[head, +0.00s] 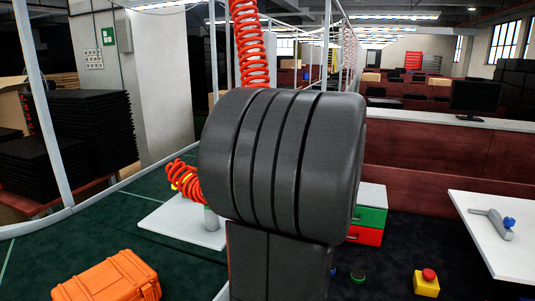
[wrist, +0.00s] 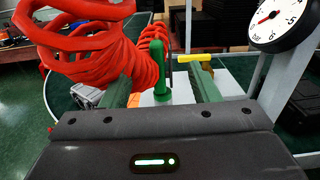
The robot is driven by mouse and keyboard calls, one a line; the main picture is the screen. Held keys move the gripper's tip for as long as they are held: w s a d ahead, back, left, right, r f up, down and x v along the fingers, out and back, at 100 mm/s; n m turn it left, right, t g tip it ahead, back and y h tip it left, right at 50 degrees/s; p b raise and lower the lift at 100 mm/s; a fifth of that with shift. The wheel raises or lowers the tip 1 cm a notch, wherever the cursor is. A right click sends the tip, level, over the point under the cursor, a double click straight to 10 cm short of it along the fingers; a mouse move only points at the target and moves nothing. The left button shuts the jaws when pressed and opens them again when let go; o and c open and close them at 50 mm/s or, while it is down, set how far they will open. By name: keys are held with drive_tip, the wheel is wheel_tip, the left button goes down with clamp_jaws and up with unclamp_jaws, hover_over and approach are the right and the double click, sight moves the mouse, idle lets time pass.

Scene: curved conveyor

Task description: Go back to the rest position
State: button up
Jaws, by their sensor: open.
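My gripper (wrist: 162,74) shows in the wrist view with its two green fingers spread apart. I see nothing clamped between them. An upright green piece (wrist: 161,70) shows between the fingers; its distance is hard to judge. A yellow piece (wrist: 195,58) appears by the tip of the right finger. A red coiled hose (wrist: 95,50) fills the upper left, close to the left finger. In the head view, my dark arm link covers the middle, and my gripper is hidden.
In the head view, a red hose (head: 250,45) hangs above my arm. An orange case (head: 110,278) lies at lower left. A white table (head: 505,240) stands at right, near a yellow box with a red button (head: 427,285). A round gauge (wrist: 280,20) is at upper right in the wrist view.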

drive_tip(key=p+x, duration=0.2)
drive_tip(key=x, duration=0.9)
drive_tip(key=shift+a, duration=0.1)
drive_tip(key=r+p, duration=0.1)
drive_tip(key=r, duration=0.1)
drive_tip(key=r+p, duration=0.2)
drive_tip(key=r, duration=0.1)
drive_tip(key=shift+w+a+r, duration=0.15)
drive_tip(key=shift+a+r, duration=0.15)
drive_tip(key=shift+a, duration=0.1)
drive_tip(key=shift+f, duration=0.1)
